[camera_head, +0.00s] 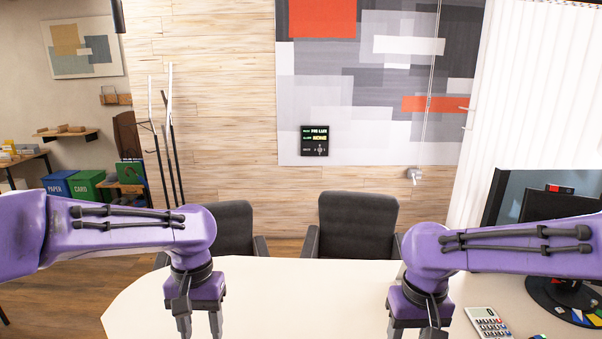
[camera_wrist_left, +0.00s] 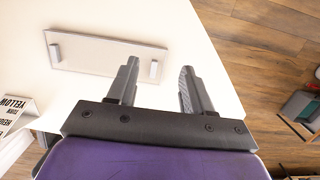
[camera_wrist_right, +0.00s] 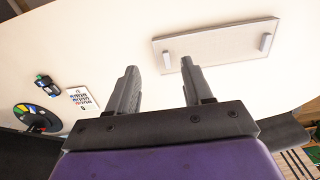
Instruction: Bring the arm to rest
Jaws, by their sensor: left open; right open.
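My left gripper (camera_head: 200,325) points down over the left part of the white desk (camera_head: 270,290), with its arm coming in from the left. It is open and empty, and its two fingers stand apart in the left wrist view (camera_wrist_left: 158,88). My right gripper (camera_head: 415,330) points down over the right part of the desk. It is open and empty too, as the right wrist view (camera_wrist_right: 160,88) shows. The fingertips are cut off by the lower edge of the head view.
A flat tray with two end handles (camera_wrist_left: 90,55) lies on the desk; it also shows in the right wrist view (camera_wrist_right: 215,47). A calculator (camera_head: 487,322) and a monitor (camera_head: 555,205) are at the right. Two dark chairs (camera_head: 355,225) (camera_head: 232,225) stand behind the desk.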

